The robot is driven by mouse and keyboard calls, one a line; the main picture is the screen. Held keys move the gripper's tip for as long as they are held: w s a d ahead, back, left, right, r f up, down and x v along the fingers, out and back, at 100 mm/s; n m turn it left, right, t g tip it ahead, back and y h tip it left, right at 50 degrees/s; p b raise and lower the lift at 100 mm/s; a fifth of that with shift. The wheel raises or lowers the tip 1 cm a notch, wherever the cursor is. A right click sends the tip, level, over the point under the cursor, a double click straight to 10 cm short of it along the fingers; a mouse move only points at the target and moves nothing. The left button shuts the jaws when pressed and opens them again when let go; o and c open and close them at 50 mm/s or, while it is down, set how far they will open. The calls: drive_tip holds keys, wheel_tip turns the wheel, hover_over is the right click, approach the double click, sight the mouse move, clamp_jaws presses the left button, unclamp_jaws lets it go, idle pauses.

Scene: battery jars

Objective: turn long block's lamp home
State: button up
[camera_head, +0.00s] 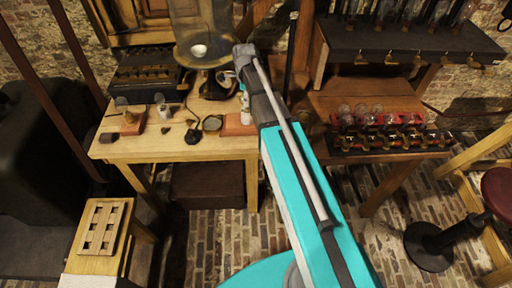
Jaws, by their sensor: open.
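A reddish-brown block (238,126) lies at the right of the wooden table (180,150); my arm covers its right part, so its length cannot be told. A small white upright piece (245,108) shows by it, partly covered by my arm; I cannot tell if it is a lamp. Another reddish-brown block (132,124) lies at the table's left with a small glass bulb (121,102) at its back edge. I cannot tell which is the long block.
A large glass jar (203,25) on a dark stand is at the table's back. A round dark-rimmed piece (212,123) and small parts lie mid-table. A red stool (498,192) stands far right.

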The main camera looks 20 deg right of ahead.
drive_tip(key=n, duration=0.3)
drive_tip(key=shift+n, duration=0.4)
drive_tip(key=n, duration=0.3)
drive_tip(key=shift+n, duration=0.4)
wheel_tip(320, 180, up, 14)
drive_tip(key=p, duration=1.4)
drive_tip(key=s+a+f+n+b, duration=0.2)
drive_tip(key=s+f+n+b, duration=1.2)
drive_tip(key=s+f+b, duration=0.5)
drive_tip(key=shift+s+f+b, duration=0.4)
drive_tip(key=shift+f+b, duration=0.2)
idle(0.3)
